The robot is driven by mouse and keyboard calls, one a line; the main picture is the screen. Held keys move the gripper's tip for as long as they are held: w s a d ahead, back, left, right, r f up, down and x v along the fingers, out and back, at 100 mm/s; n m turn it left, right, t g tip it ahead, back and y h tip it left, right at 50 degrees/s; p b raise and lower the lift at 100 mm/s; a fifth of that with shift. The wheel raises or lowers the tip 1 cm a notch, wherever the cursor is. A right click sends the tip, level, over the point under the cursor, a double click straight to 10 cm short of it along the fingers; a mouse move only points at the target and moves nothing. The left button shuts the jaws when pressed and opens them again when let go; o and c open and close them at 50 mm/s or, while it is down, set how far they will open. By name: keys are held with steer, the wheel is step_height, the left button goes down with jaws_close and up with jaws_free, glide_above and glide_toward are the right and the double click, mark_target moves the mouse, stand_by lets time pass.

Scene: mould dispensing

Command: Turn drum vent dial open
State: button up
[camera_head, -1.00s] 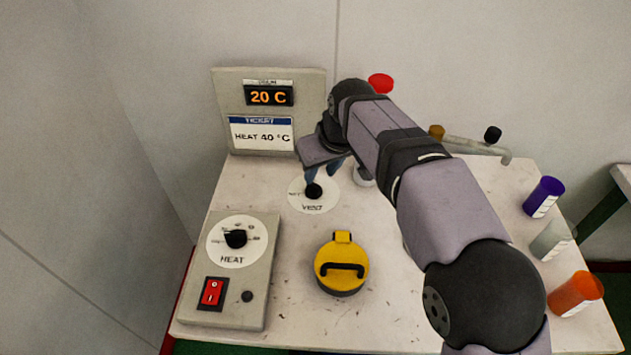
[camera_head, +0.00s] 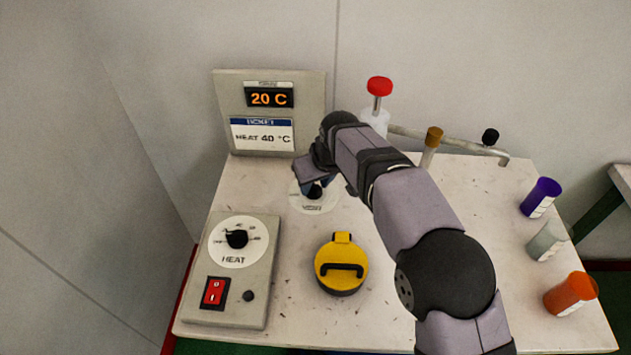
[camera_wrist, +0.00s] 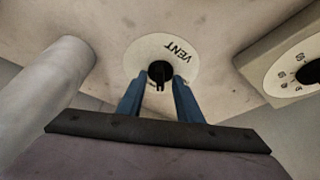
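The vent dial (camera_head: 316,192) is a black knob on a white round plate marked VENT (camera_head: 313,208), set in the white table top. It also shows in the wrist view (camera_wrist: 160,71), with its plate (camera_wrist: 144,56) around it. My gripper (camera_head: 322,185) is low over the dial and covers part of it in the head view. In the wrist view its two blue fingers (camera_wrist: 160,92) are apart, one on each side of the knob's near side. Whether they touch the knob is not clear. The knob's pointer is partly hidden.
The heat dial panel (camera_head: 262,290) with a red switch (camera_head: 214,292) stands at left. A yellow lid with a black handle (camera_head: 341,262) lies in front. A display board (camera_head: 318,95) reads 20 C.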

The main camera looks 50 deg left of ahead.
steer(key=shift+c, duration=0.3)
jaws_close()
steer(key=shift+m, duration=0.3)
steer(key=shift+s+a+r+m+t+p, duration=0.15)
steer(key=shift+m+t+p, duration=0.35)
steer(key=shift+m+p, duration=0.35)
steer(key=shift+m+t+h+p, duration=0.4)
steer(key=shift+m+t+h, duration=0.1)
steer(key=shift+m, duration=1.25)
steer(key=shift+o, duration=0.3)
jaws_free()
